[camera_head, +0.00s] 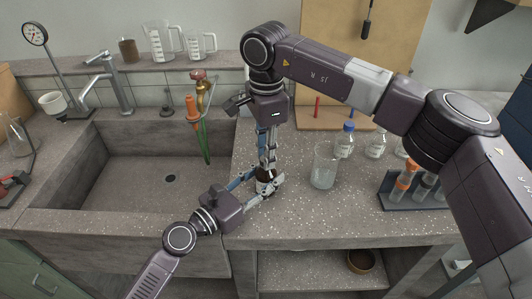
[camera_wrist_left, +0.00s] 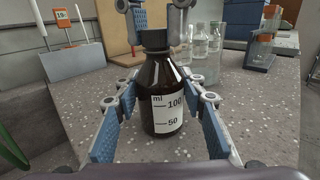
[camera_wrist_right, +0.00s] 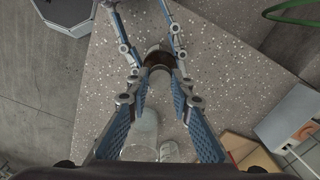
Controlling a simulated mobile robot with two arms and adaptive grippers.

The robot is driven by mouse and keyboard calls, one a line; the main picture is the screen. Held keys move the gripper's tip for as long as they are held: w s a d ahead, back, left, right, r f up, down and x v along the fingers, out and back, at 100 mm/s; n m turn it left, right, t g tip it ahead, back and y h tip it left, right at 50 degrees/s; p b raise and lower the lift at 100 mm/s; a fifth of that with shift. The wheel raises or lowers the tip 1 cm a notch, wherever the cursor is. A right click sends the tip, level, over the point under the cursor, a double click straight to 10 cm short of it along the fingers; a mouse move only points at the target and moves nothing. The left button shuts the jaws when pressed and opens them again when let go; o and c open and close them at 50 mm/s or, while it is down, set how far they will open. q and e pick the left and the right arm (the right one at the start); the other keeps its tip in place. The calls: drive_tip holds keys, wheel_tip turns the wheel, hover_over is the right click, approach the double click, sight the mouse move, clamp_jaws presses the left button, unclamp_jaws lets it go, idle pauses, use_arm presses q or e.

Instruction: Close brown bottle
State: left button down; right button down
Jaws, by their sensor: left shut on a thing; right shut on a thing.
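The brown bottle (camera_wrist_left: 165,95) stands upright on the bench, with a white label marked in ml. It also shows small in the head view (camera_head: 263,187), partly covered by fingers. A black cap (camera_wrist_left: 156,40) sits at the top of its neck; whether it is threaded tight cannot be told. My left gripper (camera_head: 262,188) comes in low from the left and is shut around the bottle's body. My right gripper (camera_head: 267,167) points straight down from above and is shut on the cap. The right wrist view shows its fingers around the dark cap (camera_wrist_right: 158,60).
A glass beaker (camera_head: 323,168) stands just right of the bottle. A blue-capped bottle (camera_head: 345,141) and a test tube rack (camera_head: 412,192) are farther right. The sink (camera_head: 140,165) lies to the left, and the bench's front edge is close.

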drive_tip(key=m, duration=0.6)
drive_tip(key=shift+m, duration=0.4)
drive_tip(key=m, duration=0.5)
drive_tip(key=c, duration=1.6)
unclamp_jaws()
wheel_tip(320, 180, up, 12)
